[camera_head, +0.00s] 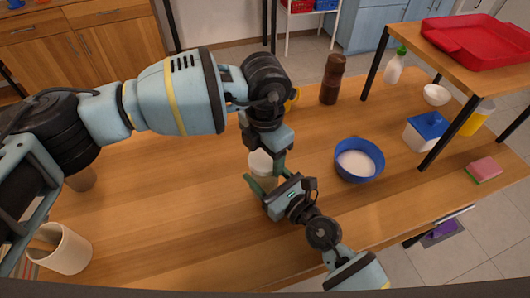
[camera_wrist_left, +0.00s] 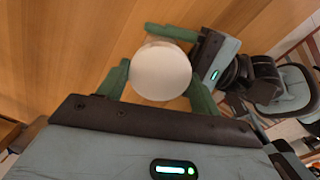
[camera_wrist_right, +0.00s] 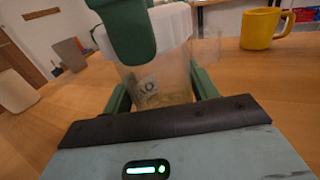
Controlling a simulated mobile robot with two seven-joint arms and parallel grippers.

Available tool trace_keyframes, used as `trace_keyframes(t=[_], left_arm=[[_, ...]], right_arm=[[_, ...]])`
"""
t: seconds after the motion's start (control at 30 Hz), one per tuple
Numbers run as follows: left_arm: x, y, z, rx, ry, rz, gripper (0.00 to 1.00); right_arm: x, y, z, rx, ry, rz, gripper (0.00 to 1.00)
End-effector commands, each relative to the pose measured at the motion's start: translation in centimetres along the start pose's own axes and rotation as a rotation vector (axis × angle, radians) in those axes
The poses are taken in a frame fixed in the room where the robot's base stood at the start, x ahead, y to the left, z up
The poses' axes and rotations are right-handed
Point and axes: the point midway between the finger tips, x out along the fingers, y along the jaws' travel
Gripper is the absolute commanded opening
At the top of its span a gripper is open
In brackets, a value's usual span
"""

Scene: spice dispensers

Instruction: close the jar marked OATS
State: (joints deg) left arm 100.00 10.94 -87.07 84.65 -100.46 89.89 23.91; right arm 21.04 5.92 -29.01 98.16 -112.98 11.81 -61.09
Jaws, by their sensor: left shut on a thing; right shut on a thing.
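The clear jar (camera_wrist_right: 165,88) stands upright on the table, with grainy contents low inside and a partly visible label reading "OA". Its round white lid (camera_wrist_left: 160,70) sits at the jar's mouth; I cannot tell whether it is fully seated. In the head view the jar (camera_head: 262,166) is partly hidden by my grippers. My left gripper (camera_head: 268,168) comes from above, shut on the lid, one finger on each side. My right gripper (camera_wrist_right: 160,92) comes in low from the front and is shut on the jar's body. A left finger hides part of the lid in the right wrist view.
A blue bowl (camera_head: 372,174) with white contents stands right of the jar. A brown bottle (camera_head: 331,80) and a yellow mug (camera_wrist_right: 262,28) are behind. A beige mug (camera_head: 68,252) stands front left. A shelf with a red tray (camera_head: 470,45) is at right.

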Motion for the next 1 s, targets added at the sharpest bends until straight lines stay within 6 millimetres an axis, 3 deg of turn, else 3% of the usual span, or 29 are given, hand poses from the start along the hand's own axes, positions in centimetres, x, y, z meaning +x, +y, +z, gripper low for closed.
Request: trace_keyframes(t=[0.3,0.47,0.5,0.67,1.0], left_arm=[[-0.01,0.05,0.00,0.485,0.001,0.001,0.37],[0.00,0.04,0.00,0.494,0.000,0.000,0.37],[0.00,0.04,0.00,0.494,0.000,0.001,0.68],[0.00,0.03,0.00,0.493,0.000,0.000,0.89],[-0.29,0.03,0.03,0.492,-0.001,0.001,0.90]], right_arm=[[-0.01,-0.01,-0.02,0.000,0.000,0.000,0.00],[-0.01,-0.02,-0.02,0.000,0.000,0.000,0.00],[-0.01,-0.02,-0.02,0.000,0.000,0.000,0.00],[-0.01,-0.02,-0.02,-0.001,0.000,0.000,0.00],[-0.01,-0.02,-0.01,-0.001,0.000,0.000,0.00]])
